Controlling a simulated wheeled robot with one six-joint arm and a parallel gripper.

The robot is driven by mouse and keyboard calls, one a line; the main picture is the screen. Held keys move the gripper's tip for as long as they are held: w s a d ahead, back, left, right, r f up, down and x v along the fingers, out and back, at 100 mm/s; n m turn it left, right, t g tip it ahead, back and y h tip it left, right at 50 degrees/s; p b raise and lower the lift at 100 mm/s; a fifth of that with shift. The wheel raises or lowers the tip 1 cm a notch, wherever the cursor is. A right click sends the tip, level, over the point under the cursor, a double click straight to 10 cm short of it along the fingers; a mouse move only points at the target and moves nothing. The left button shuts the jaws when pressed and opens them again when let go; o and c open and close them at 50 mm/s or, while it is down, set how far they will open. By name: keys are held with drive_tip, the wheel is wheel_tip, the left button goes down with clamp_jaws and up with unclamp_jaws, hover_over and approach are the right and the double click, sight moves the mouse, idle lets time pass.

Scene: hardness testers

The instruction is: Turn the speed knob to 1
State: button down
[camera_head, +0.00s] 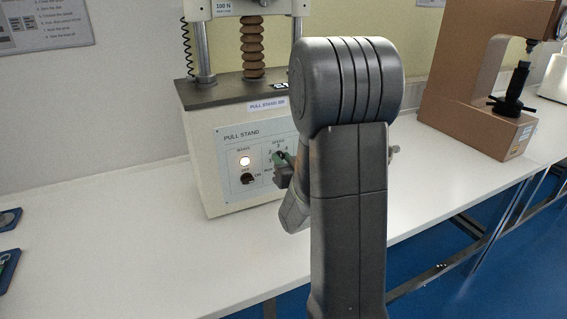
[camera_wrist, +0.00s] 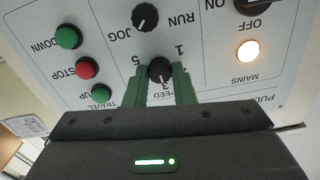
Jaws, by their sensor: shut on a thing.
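The black speed knob (camera_wrist: 159,68) is on the pull stand's pale front panel, seen upside down in the wrist view. The marks 1, 3 and 5 are printed around it. The green fingers of my gripper (camera_wrist: 162,76) stand on either side of the knob and are shut on it. A light mark shows on the knob's side near the 3, but I cannot tell its exact setting. In the head view my gripper (camera_head: 284,158) is at the panel of the pull stand (camera_head: 228,165); my arm hides the panel's right part.
Near the speed knob are the run/jog knob (camera_wrist: 145,17), the green down button (camera_wrist: 68,37), red stop button (camera_wrist: 87,68), green up button (camera_wrist: 101,94) and the lit mains lamp (camera_wrist: 248,50). A brown tester (camera_head: 460,100) stands right.

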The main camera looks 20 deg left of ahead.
drive_tip(key=n+b, duration=2.3)
drive_tip(key=b, duration=0.3)
drive_tip(key=shift+f+b, duration=0.1)
drive_tip(key=shift+b, duration=0.25)
drive_tip(key=shift+n, duration=0.3)
drive_tip(key=c, duration=1.2)
unclamp_jaws()
drive_tip(key=shift+s+d, duration=0.1)
drive_tip(key=shift+s, duration=0.05)
